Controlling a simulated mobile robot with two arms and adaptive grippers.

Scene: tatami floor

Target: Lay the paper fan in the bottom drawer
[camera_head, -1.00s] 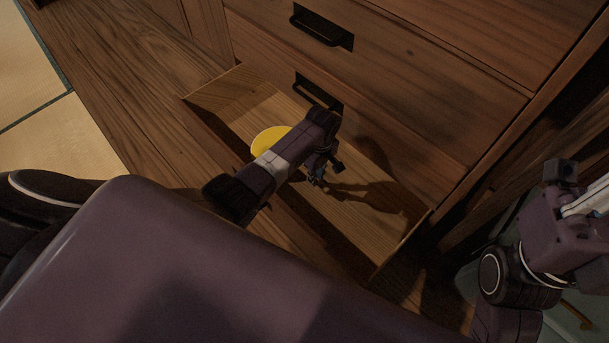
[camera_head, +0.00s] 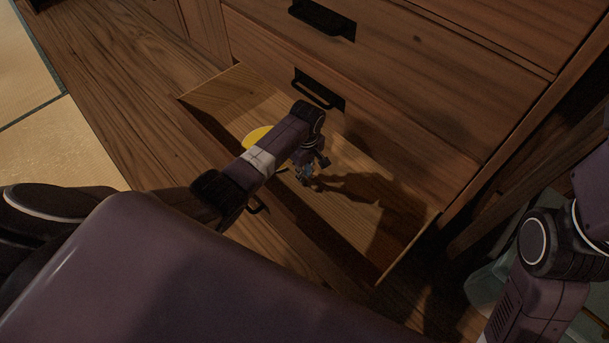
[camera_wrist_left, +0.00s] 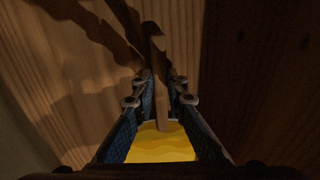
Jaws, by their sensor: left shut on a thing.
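The paper fan (camera_head: 257,136) is yellow; part of its face shows in the head view beyond my left forearm, which hides the rest. My left gripper (camera_head: 305,176) is over the open bottom drawer (camera_head: 222,98). In the left wrist view, the gripper (camera_wrist_left: 160,92) is shut on the fan's thin brown handle (camera_wrist_left: 158,62), and the yellow face (camera_wrist_left: 160,146) lies toward the wrist. Whether the fan touches the drawer floor I cannot tell. My right gripper is not in view; only part of that arm shows at the right edge.
The wooden cabinet has a closed drawer with a black handle (camera_head: 322,20) above the open one. The bottom drawer's handle side faces me, under my arm. The drawer's right part (camera_head: 385,235) is bare, partly in shadow. A translucent bin (camera_head: 487,283) stands at the right.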

